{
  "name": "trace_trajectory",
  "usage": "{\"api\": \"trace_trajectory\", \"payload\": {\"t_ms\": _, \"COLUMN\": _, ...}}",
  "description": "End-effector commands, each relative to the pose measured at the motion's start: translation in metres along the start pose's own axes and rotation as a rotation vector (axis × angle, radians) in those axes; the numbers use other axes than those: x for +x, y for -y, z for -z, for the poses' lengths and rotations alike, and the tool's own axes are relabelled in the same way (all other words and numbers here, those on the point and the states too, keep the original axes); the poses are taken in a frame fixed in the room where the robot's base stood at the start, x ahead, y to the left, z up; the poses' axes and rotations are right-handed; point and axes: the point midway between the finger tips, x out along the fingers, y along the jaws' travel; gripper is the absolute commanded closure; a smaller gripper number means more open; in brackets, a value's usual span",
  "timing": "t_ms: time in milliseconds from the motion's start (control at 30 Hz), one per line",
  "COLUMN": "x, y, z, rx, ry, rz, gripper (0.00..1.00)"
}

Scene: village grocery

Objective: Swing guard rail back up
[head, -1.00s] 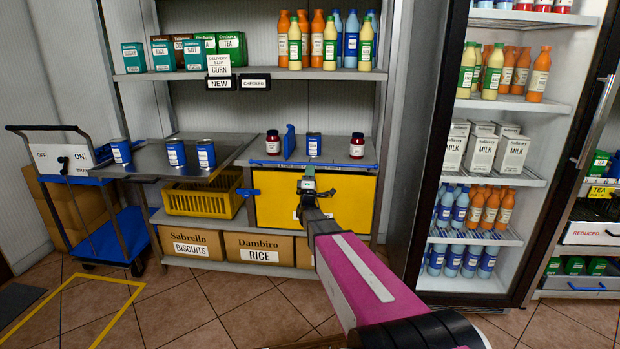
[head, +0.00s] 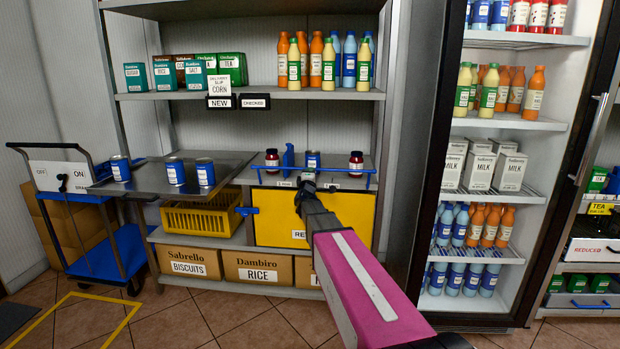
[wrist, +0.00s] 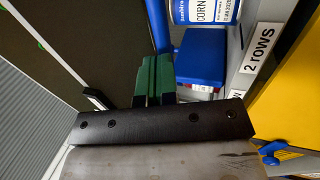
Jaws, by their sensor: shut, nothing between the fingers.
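The blue guard rail (head: 340,172) runs along the front of the middle shelf (head: 240,180), with its bar standing above the shelf's front edge on short end posts. My gripper (head: 307,176) is shut and empty, in front of the rail near its middle. In the wrist view its green fingertips (wrist: 153,66) are together, close beside a blue bar (wrist: 158,25) that looks like the rail. Whether they touch it, I cannot tell. Behind the rail stand two dark red jars (head: 272,158) and a blue can (head: 313,158), partly hidden, with a blue divider (head: 289,156).
A yellow panel (head: 350,212) with a blue handle (head: 246,211) hangs below the shelf. A metal tray (head: 150,178) with blue cans lies to the left, above a yellow crate (head: 200,218). A blue trolley (head: 100,250) stands left; a fridge (head: 440,150) stands right.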

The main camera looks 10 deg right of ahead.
Motion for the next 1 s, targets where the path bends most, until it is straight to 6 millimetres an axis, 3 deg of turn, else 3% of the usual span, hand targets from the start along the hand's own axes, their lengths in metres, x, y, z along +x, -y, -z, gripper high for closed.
{"api": "trace_trajectory", "payload": {"t_ms": 500, "x": 0.035, "y": -0.005, "z": 0.000, "rx": 0.000, "ry": 0.001, "rz": -0.001, "gripper": 1.00}}
{"api": "trace_trajectory", "payload": {"t_ms": 1000, "x": 0.042, "y": -0.005, "z": 0.000, "rx": 0.000, "ry": 0.000, "rz": -0.001, "gripper": 1.00}}
